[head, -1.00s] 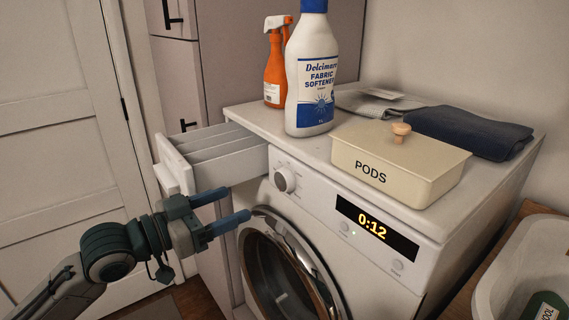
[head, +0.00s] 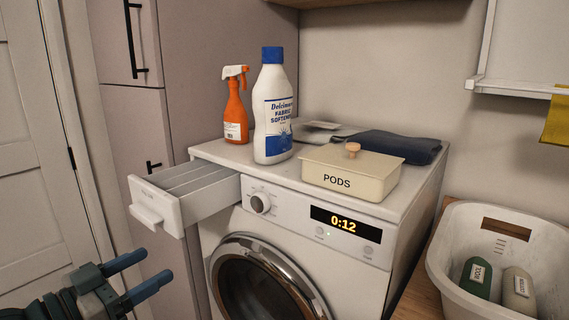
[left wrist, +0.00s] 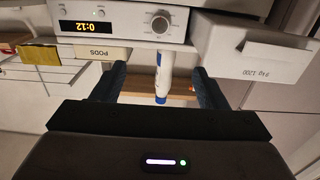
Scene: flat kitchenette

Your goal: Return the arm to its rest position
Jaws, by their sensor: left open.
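My left gripper (head: 134,277) is at the lower left of the head view, its two blue fingers apart with nothing between them. It is in front of and below the open detergent drawer (head: 157,207) of the washing machine (head: 325,255), clear of both. In the left wrist view the blue fingers (left wrist: 160,88) are spread, and the scene appears upside down. The drawer front (left wrist: 250,48) shows there at the right. My right gripper is in neither view.
On the washer stand a fabric softener bottle (head: 273,110), an orange spray bottle (head: 236,112), a PODS box (head: 345,178) and folded dark cloth (head: 395,146). A white basket (head: 455,255) holding two bottles stands at right. Tall cabinets (head: 135,125) stand behind left.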

